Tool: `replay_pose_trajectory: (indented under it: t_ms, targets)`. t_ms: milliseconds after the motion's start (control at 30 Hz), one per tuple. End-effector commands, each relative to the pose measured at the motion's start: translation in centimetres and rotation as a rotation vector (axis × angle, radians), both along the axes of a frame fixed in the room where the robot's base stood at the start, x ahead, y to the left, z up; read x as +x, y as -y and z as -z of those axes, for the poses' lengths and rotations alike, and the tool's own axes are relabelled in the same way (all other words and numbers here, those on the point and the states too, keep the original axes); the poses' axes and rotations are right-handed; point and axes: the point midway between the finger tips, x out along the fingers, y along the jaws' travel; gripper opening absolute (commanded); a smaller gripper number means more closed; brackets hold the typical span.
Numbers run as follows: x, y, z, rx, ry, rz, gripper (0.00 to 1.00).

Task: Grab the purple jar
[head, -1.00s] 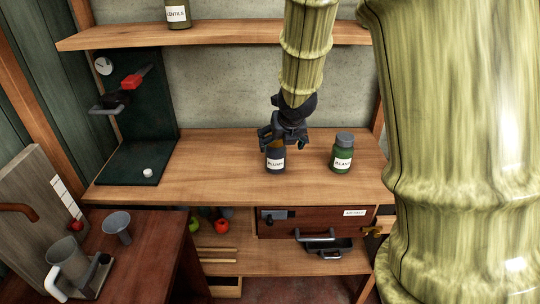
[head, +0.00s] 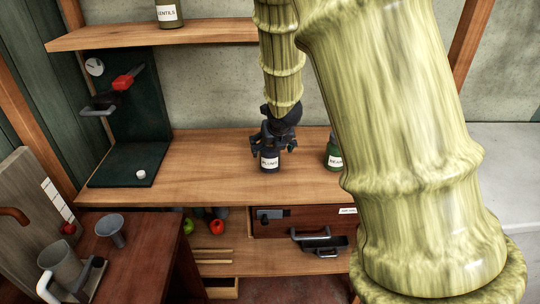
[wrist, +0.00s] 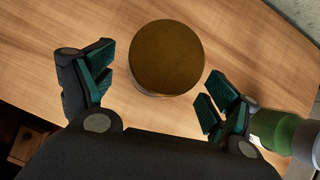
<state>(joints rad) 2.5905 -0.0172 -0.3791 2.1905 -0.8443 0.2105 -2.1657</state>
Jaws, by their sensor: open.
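The purple jar (head: 270,163), dark bluish with a white label reading like "PLUMS", stands upright on the wooden counter. My gripper (head: 273,145) is over its top and hides the lid in the head view. In the wrist view the jar's round brown lid (wrist: 167,58) lies between and a little beyond the fingertips. My gripper (wrist: 158,92) is open there, with a finger on each side and visible gaps to the lid.
A green jar (head: 334,158) labelled "BEANS" stands to the right, partly hidden by my arm; it shows beside the right finger in the wrist view (wrist: 276,129). A shelf (head: 150,35) runs above. The counter (head: 205,165) is clear left of the purple jar.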

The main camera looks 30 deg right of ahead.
Motion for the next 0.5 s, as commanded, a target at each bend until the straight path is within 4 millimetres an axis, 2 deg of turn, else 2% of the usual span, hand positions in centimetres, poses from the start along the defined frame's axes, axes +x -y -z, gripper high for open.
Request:
replay_pose_trajectory:
  t_ms: [233,500]
  targets:
    - [1.3,0.3,2.4,0.001,-0.002,0.000,0.88]
    - [1.9,0.5,3.3,0.000,0.000,-0.001,0.88]
